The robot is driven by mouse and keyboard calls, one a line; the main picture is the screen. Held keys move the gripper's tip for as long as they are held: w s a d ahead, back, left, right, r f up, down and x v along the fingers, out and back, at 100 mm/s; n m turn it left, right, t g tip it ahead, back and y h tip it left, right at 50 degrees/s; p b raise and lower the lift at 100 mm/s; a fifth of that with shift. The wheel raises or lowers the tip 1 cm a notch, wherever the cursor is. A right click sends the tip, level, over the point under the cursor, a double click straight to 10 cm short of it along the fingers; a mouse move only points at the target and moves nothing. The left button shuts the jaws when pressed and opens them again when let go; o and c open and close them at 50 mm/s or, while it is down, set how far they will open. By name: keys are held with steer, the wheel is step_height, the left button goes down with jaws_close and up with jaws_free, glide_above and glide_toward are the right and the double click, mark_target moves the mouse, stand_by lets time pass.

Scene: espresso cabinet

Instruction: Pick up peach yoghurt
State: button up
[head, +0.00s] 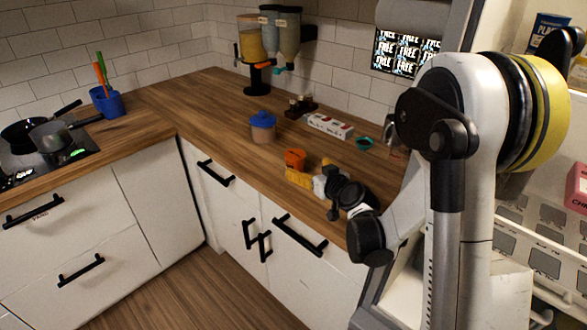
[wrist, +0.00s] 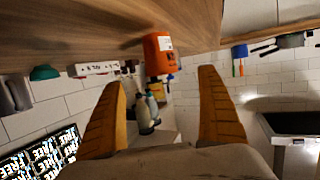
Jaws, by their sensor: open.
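An orange tub (head: 295,158) stands on the wooden counter near its front edge. It appears to be the peach yoghurt. In the wrist view, which is turned upside down, the orange tub (wrist: 160,54) carries a white label and shows between my fingers, around or just beyond their tips. My gripper (head: 299,175) is just in front of the tub in the head view. In the wrist view my gripper (wrist: 164,80) has its two yellow fingers wide apart, with nothing clamped between them. I cannot tell whether the fingers touch the tub.
A blue-lidded jar (head: 263,127) stands behind and left of the tub. Further back are a white box (head: 330,126), a small teal bowl (head: 364,144) and a cereal dispenser (head: 255,55). Pans (head: 55,131) sit on the hob at left.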

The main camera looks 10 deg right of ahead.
mark_target(295, 159)
steer(key=b+x, duration=0.2)
steer(key=x, duration=0.8)
steer(key=shift+a+f+b, duration=0.1)
steer(key=shift+b, duration=0.25)
steer(key=c, duration=1.5)
